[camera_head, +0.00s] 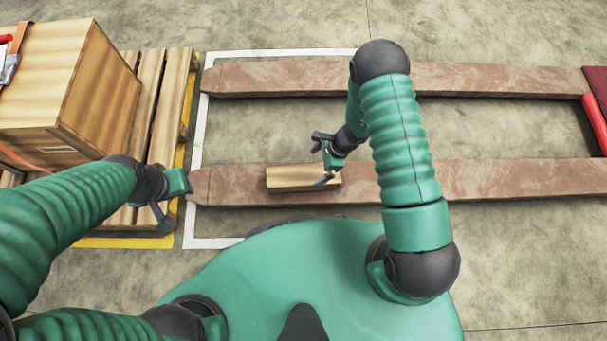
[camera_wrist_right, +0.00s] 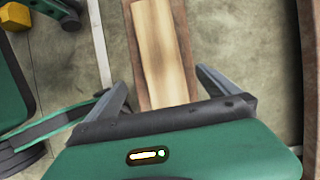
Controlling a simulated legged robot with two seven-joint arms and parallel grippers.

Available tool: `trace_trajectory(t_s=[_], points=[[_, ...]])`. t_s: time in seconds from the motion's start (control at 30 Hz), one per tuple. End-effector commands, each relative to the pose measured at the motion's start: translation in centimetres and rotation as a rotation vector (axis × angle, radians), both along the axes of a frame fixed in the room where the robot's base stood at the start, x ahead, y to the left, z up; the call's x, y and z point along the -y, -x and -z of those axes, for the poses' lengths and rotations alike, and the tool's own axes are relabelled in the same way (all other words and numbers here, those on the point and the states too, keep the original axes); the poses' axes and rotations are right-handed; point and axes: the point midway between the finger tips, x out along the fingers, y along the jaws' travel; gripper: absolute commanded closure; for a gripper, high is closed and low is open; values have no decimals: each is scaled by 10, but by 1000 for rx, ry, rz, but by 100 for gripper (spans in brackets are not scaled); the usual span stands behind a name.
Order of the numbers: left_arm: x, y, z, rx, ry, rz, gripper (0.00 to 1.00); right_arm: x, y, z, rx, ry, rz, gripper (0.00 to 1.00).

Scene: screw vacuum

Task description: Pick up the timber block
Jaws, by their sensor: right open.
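The timber block (camera_head: 290,179) is a pale, rectangular piece of wood. It lies flat along the nearer brown beam (camera_head: 480,181) in the head view. My right gripper (camera_head: 325,161) is open at the block's right end. In the right wrist view, the block (camera_wrist_right: 160,45) runs away between the two spread fingers of the right gripper (camera_wrist_right: 156,72), with a gap on each side; its near end is hidden by the gripper body. My left gripper (camera_head: 178,203) is at the left, beside the pallet, apart from the block; its fingers look spread and empty.
A wooden crate (camera_head: 100,90) stands on a slatted pallet (camera_head: 150,85) at the left. A second brown beam (camera_head: 270,78) lies farther back. A red bar (camera_head: 595,123) is at the right edge. Bare concrete floor lies between the beams.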

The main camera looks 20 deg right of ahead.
Motion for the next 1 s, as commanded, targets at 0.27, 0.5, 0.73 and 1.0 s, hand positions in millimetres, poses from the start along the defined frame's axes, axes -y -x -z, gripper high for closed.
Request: trace_trajectory(t_s=[0.27,0.5,0.73,1.0], points=[[0,0,44,-1,0,1,64,-30,-6,73,-3,8,-7,0],[0,0,57,-1,0,0,64,-38,-9,93,-2,9,-5,0],[1,0,93,-1,0,0,64,-52,-18,132,-3,9,-7,0],[1,0,92,-1,0,0,64,-55,-19,133,-2,8,-5,0]])
